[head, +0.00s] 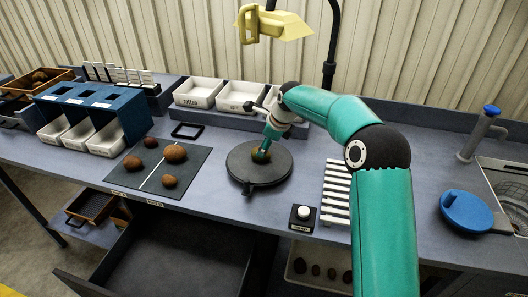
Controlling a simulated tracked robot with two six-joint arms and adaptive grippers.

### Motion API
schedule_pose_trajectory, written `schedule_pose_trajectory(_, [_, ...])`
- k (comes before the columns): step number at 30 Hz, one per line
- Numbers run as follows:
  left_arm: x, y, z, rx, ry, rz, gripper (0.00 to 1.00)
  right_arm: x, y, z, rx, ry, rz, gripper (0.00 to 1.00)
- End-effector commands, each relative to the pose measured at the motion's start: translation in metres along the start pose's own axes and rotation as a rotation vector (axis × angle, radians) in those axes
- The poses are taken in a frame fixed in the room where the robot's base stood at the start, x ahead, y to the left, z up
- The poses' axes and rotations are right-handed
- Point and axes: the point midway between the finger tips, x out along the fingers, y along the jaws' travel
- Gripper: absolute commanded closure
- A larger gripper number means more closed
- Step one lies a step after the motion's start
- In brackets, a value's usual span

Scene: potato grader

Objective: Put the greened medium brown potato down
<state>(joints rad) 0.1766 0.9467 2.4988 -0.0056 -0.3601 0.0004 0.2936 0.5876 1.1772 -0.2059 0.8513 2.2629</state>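A brown potato with a greenish patch (261,156) is at the middle of the round dark plate (240,174) on the bench. My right gripper (266,143) reaches down to it from above, with its fingertips at the potato's top. The fingers are small and partly hidden, so I cannot tell whether they are closed on it, or whether the potato rests on the plate. My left gripper is not in view.
A dark mat (128,179) with several brown potatoes lies left of the plate. White trays (198,93) stand behind, and a blue sorter with white bins (107,139) at left. A white-button box (301,218) and a white slatted rack (336,190) are to the right.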

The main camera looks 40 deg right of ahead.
Motion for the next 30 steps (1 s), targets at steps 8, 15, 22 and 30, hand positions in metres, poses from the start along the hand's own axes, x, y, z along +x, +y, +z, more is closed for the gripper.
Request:
schedule_pose_trajectory(8, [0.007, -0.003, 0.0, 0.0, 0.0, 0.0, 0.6, -0.045, 0.0, 0.001, -0.001, -0.001, -0.001, 0.27])
schedule_pose_trajectory(15, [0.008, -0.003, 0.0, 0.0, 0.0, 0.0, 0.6, -0.055, 0.0, 0.001, -0.001, 0.0, 0.001, 0.27])
schedule_pose_trajectory(22, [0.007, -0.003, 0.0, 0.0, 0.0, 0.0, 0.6, -0.055, 0.0, 0.001, -0.001, 0.0, 0.001, 0.27])
schedule_pose_trajectory(30, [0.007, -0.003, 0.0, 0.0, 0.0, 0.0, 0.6, -0.054, 0.0, 0.001, -0.001, 0.0, 0.001, 0.27])
